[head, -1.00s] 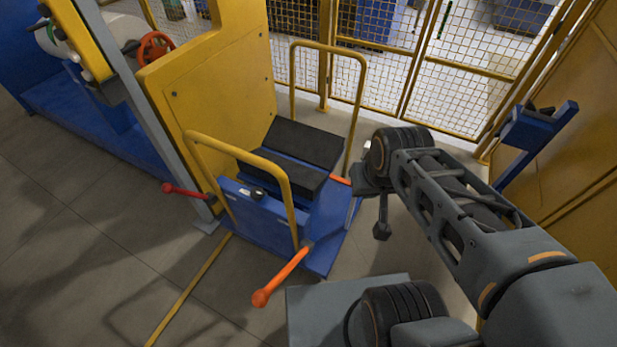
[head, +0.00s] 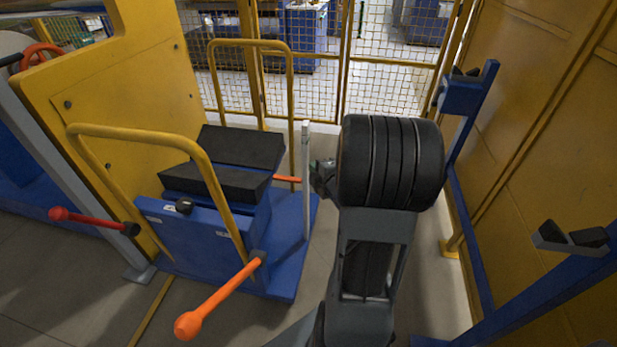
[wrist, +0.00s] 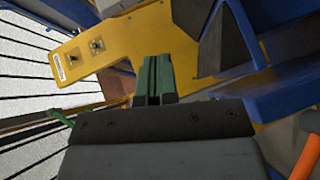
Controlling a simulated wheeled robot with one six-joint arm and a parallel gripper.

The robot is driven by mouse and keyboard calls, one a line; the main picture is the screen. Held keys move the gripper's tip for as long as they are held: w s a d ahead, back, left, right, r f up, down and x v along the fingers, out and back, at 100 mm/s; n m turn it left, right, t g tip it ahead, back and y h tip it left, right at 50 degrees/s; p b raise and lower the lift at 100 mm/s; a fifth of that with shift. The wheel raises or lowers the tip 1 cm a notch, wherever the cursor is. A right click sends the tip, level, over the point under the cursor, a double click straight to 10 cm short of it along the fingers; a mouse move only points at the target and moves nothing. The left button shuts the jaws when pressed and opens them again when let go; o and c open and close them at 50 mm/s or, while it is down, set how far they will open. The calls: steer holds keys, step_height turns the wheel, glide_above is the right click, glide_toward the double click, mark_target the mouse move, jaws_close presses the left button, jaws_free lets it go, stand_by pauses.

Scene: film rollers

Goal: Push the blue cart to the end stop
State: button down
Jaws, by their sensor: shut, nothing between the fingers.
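The blue cart (head: 285,275) stands on the floor left of centre in the head view. It carries black V-shaped pads (head: 215,180), yellow hoop rails (head: 205,165) and an orange-tipped lever (head: 220,297) at its near side. My gripper (head: 322,175) is just right of the cart, beside a pale upright post, partly hidden by my wrist. In the wrist view its green fingers (wrist: 155,80) are together with nothing between them. Blue and black cart-like parts (wrist: 285,90) lie to the right there. I cannot tell whether the gripper touches the cart. I cannot clearly identify the end stop.
A yellow machine panel (head: 130,95) stands left of the cart, with a red-knobbed lever (head: 90,220) before it. A yellow mesh fence (head: 395,80) closes the back. At right are a yellow wall (head: 540,120) and a blue stand (head: 470,95) with black rests. Grey floor shows between.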

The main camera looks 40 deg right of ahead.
step_height(320, 180, down, 5)
steer(key=s+d+n+t+y+b, duration=0.1)
steer(key=s+n+t+b, duration=0.1)
steer(key=n+b, duration=0.1)
steer(key=b, duration=0.1)
glide_toward(303, 152)
steer(key=w+a, duration=0.2)
steer(key=w, duration=0.1)
steer(key=shift+t+y, duration=0.3)
steer(key=shift+y, duration=0.1)
steer(key=shift+w+d+f+b, duration=0.15)
steer(key=shift+w+d+b, duration=0.25)
steer(key=shift+w+d, duration=1.15)
steer(key=shift+w+a, duration=0.1)
steer(key=shift+a, duration=0.05)
steer(key=shift+w, duration=0.1)
